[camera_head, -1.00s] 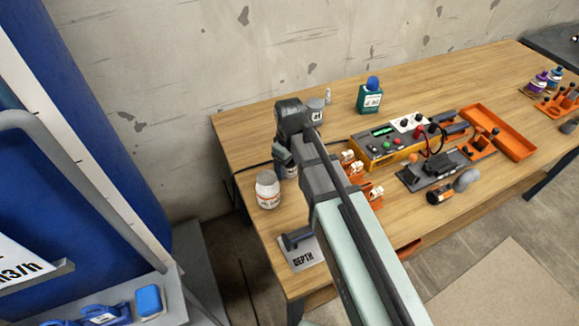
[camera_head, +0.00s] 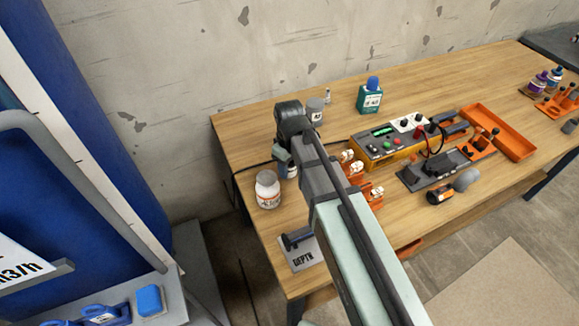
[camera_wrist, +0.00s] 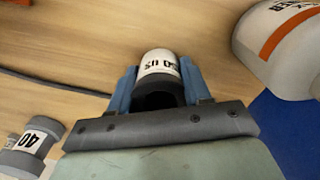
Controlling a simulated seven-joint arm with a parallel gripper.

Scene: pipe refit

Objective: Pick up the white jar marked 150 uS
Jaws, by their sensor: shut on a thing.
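In the wrist view my gripper (camera_wrist: 159,76) is shut, its blue fingers on either side of a white jar (camera_wrist: 157,62). The jar's black print is upside down in this view and reads "50 uS", with its start hard to make out. Its lower part is dark, between the fingers. In the head view my gripper (camera_head: 284,160) is mostly hidden behind my arm, near the table's left end. I cannot tell from these views whether the jar still touches the table.
A larger white jar with an orange band (camera_head: 267,188) stands close by, also in the wrist view (camera_wrist: 285,45). A grey container marked 40 (camera_wrist: 33,146) is at lower left there. A dark cable (camera_wrist: 50,82) crosses the table. Orange holders (camera_head: 354,168) are right of my arm.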

